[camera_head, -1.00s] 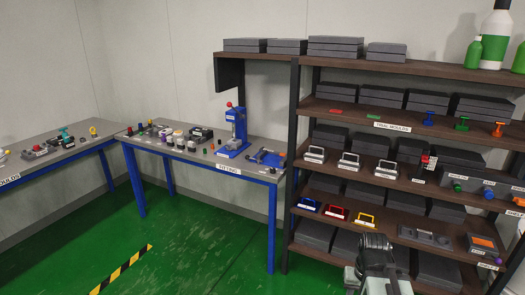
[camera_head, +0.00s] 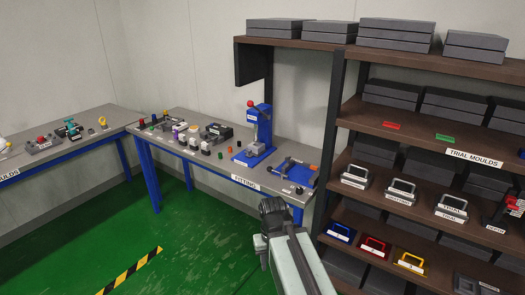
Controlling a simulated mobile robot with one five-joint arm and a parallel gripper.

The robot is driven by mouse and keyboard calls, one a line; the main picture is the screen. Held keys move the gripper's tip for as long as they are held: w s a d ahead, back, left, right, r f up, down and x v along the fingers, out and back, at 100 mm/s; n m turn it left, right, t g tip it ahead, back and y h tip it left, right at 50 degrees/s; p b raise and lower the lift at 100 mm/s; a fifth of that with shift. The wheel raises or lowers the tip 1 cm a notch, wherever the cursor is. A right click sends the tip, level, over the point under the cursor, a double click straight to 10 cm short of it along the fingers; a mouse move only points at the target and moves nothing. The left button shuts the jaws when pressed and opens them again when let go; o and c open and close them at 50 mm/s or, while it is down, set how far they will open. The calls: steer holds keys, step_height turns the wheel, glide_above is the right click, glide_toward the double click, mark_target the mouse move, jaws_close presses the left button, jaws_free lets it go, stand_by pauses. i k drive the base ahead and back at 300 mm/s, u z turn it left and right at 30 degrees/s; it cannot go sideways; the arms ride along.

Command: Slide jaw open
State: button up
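A low blue fixture (camera_head: 290,173) lies at the right end of the fitting bench (camera_head: 228,168). It looks like a small vise with a grey body and an orange knob (camera_head: 313,169) at its right. Its jaw is too small to make out. My gripper (camera_head: 271,208) is dark and sits in front of the bench, below and left of the fixture in the picture. It appears apart from the fixture. Its fingers are too dark and foreshortened to show whether they are open or shut.
A blue press (camera_head: 259,135) with a red knob stands left of the fixture. Several small parts lie further left on the bench. A dark shelf rack (camera_head: 380,120) with labelled moulds stands close on the right.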

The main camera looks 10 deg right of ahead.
mark_target(291, 163)
steer(key=u, duration=0.75)
steer(key=i, duration=1.45)
steer(key=u, duration=0.5)
steer(key=k, duration=0.95)
steer(key=u, duration=0.15)
steer(key=i, duration=0.9)
steer(key=z, duration=0.05)
